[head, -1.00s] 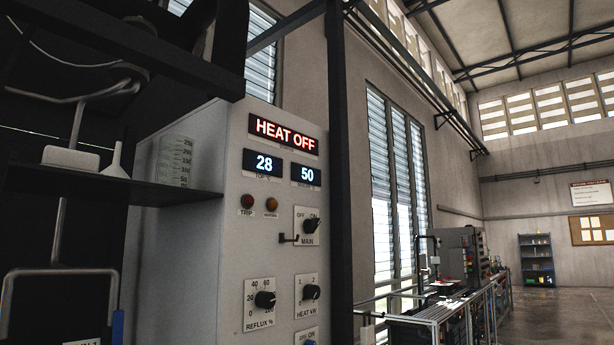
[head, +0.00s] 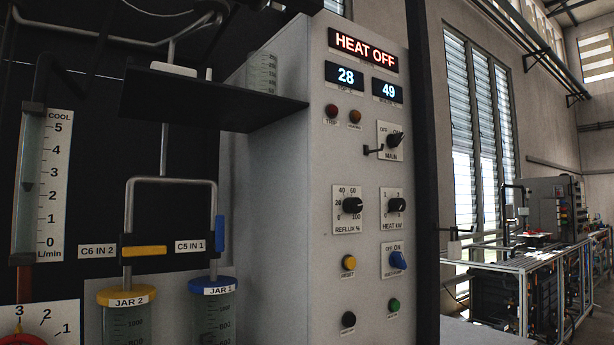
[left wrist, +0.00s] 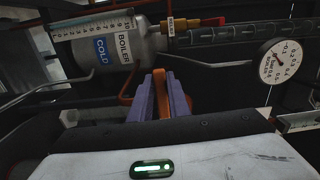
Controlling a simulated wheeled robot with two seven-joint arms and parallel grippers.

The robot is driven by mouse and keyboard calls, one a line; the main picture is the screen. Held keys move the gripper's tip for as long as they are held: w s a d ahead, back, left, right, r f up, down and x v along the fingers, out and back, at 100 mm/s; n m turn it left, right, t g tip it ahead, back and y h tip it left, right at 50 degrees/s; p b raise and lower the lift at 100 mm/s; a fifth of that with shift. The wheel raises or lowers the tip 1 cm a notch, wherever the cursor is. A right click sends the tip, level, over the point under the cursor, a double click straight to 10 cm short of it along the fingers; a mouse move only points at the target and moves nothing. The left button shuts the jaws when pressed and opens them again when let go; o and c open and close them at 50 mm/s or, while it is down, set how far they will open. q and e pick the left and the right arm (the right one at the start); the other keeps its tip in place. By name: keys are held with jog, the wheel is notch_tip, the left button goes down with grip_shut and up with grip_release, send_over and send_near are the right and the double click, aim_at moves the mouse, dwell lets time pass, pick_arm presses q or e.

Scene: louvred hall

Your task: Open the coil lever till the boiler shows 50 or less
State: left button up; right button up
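In the head view the grey control panel (head: 369,150) shows a lit HEAT OFF sign (head: 362,48). Below it the left display (head: 345,75) reads 28 and the right display (head: 387,91) reads 49; their small captions are hard to read. In the left wrist view my left gripper (left wrist: 164,76) has its purple fingers on both sides of an upright orange bar (left wrist: 162,92), and looks shut on it. I cannot tell for sure that the bar is the coil lever. The grey boiler (left wrist: 155,50), labelled BOILER and COLD, lies just beyond. My right gripper is in neither view.
In the head view, JAR 2 (head: 126,318) and JAR 1 (head: 212,313) hang below yellow and blue levers, under a dark shelf (head: 210,97).

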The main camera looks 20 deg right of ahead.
pick_arm(q)
jog(key=o, duration=0.5)
jog(key=shift+d, duration=0.1)
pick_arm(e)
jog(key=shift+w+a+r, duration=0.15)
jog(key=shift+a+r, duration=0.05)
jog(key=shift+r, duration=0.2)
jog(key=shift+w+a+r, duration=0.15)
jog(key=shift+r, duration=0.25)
pick_arm(q)
jog(key=p+v, duration=0.1)
jog(key=v, duration=0.6)
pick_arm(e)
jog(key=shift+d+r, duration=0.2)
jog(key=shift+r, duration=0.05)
pick_arm(q)
jog(key=shift+p+v, duration=1.3)
jog(key=shift+v, duration=3.85)
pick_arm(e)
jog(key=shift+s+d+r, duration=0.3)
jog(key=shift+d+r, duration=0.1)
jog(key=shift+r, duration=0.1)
